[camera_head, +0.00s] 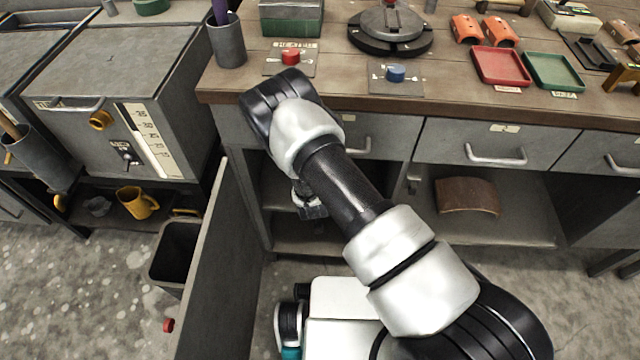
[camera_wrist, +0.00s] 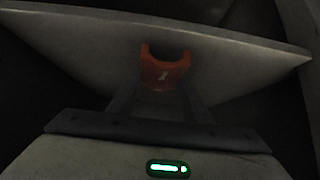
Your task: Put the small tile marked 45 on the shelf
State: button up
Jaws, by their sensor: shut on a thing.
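My gripper (camera_head: 311,208) is mostly hidden behind my arm in the head view, low in the open left bay under the workbench. In the wrist view my gripper (camera_wrist: 163,90) is shut on a small orange-red curved tile (camera_wrist: 165,73). The tile has a pale mark that is too small and dark to read. A pale flat board (camera_wrist: 80,38), which looks like a shelf, lies behind the tile; I cannot tell if they touch. A shelf (camera_head: 300,235) shows in the left bay in the head view.
A large brown curved tile (camera_head: 467,196) lies in the bay to the right. Two orange tiles (camera_head: 466,29) (camera_head: 500,32) lie on the bench top near a red tray (camera_head: 500,66) and a green tray (camera_head: 553,71). A grey panel (camera_head: 215,270) stands left of my arm.

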jog(key=shift+f, duration=0.1)
jog(key=o, duration=1.2)
jog(key=p+v, duration=0.3)
jog(key=v, duration=0.9)
jog(key=shift+d, duration=0.1)
